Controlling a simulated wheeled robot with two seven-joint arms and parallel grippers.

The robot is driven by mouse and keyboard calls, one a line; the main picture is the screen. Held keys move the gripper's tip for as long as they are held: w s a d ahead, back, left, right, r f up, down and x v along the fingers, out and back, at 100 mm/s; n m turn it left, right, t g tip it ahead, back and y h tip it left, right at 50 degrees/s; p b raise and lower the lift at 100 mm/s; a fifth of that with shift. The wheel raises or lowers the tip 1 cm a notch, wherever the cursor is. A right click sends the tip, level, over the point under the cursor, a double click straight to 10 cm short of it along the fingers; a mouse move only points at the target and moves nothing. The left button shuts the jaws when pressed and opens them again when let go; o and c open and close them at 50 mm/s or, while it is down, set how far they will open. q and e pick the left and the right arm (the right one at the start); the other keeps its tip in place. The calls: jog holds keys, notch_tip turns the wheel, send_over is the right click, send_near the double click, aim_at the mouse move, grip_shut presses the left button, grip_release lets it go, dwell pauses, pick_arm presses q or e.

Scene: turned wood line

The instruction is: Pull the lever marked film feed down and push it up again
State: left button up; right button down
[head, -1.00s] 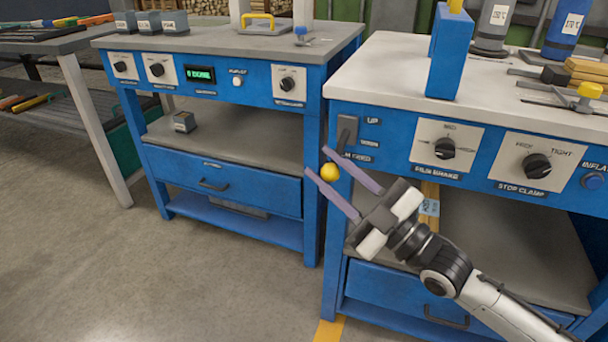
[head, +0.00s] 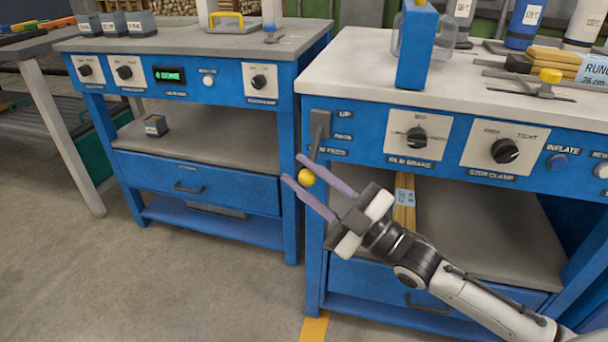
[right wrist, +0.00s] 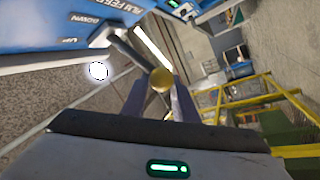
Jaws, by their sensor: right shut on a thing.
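The film feed lever has a grey rod and a round yellow knob (head: 306,177). It comes out of a dark slot plate (head: 320,125) at the left end of the right bench's blue panel, beside the UP and DOWN labels. The knob hangs below the plate, lower than the DOWN label. My right gripper (head: 293,168) has its two purple fingers shut on the knob, one on each side. The right wrist view shows the knob (right wrist: 161,80) between the fingers and the rod (right wrist: 128,48) running to the panel. The film feed label is partly covered. My left gripper is out of view.
A second blue bench (head: 190,165) stands to the left across a gap. A blue upright block (head: 417,45) stands on the right bench top.

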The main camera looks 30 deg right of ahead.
jog(key=shift+w+d+f, duration=0.25)
jog(key=shift+d+f, duration=0.15)
jog(key=shift+d, duration=0.1)
jog(key=c, duration=1.4)
grip_release()
jog(key=shift+f, duration=0.1)
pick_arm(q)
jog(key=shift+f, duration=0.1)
pick_arm(e)
jog(key=shift+f, duration=0.1)
jog(key=shift+s+d+f, duration=0.1)
jog(key=shift+s, duration=0.15)
pick_arm(q)
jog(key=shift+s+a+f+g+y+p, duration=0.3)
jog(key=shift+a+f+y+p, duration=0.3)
jog(key=shift+p, duration=0.55)
pick_arm(e)
jog(key=v, duration=0.9)
jog(key=shift+s+r, duration=0.35)
jog(key=shift+s, duration=0.05)
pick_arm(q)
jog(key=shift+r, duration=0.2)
